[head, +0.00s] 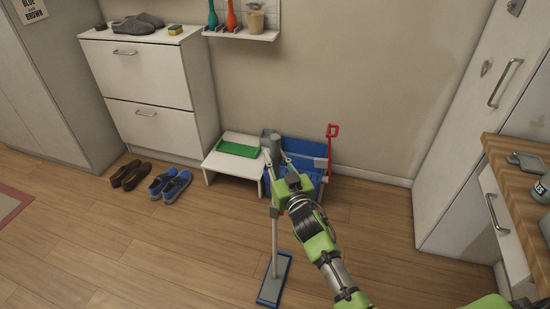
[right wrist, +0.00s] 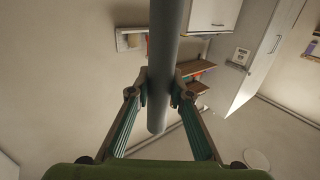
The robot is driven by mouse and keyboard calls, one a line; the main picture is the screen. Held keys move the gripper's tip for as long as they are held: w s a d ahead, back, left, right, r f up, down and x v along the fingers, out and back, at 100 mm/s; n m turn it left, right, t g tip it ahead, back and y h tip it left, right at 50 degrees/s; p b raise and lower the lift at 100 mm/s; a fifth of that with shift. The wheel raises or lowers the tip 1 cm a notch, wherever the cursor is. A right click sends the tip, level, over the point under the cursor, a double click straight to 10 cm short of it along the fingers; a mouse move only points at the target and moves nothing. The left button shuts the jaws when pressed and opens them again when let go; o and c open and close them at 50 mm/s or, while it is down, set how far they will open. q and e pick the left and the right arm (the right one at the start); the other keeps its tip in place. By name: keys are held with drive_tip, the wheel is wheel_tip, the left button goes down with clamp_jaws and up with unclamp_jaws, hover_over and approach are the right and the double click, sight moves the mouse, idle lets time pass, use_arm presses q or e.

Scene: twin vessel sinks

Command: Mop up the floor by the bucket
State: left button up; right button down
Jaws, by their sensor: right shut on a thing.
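The mop (head: 275,235) stands nearly upright, its grey handle running down to a flat blue head (head: 273,281) on the wooden floor. My right gripper (head: 275,177) is shut on the upper part of the handle. The right wrist view shows its two fingers (right wrist: 160,88) on either side of the grey handle (right wrist: 166,45). The blue bucket (head: 304,148), with a red handle (head: 331,143), stands against the back wall. My right gripper and arm hide part of it. The mop head is on the floor in front of the bucket, apart from it. My left gripper is not seen.
A white step stool (head: 222,164) with a green tray (head: 237,149) stands left of the bucket. Brown shoes (head: 130,174) and blue shoes (head: 170,184) lie by the white cabinet (head: 150,75). A wooden counter (head: 510,165) is at right. Floor (head: 170,255) at front left is clear.

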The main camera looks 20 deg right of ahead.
drive_tip(key=shift+a+f, duration=0.1)
idle(0.3)
drive_tip(key=w+a+b, duration=0.1)
drive_tip(key=a, duration=0.1)
drive_tip(key=w+a+b, duration=0.1)
drive_tip(key=w+a, duration=0.1)
drive_tip(key=shift+w+a+b, duration=0.15)
drive_tip(key=shift+a+b, duration=0.25)
idle(0.6)
drive_tip(key=shift+d, duration=0.15)
idle(0.7)
drive_tip(key=shift+s+d+p, duration=0.55)
drive_tip(key=shift+d+p, duration=0.05)
drive_tip(key=shift+d, duration=0.2)
drive_tip(key=shift+s+d+p, duration=0.55)
drive_tip(key=shift+d+p, duration=0.1)
drive_tip(key=shift+d, duration=0.15)
drive_tip(key=shift+s+d+p, duration=0.55)
drive_tip(key=shift+d+p, duration=0.05)
drive_tip(key=shift+d, duration=0.2)
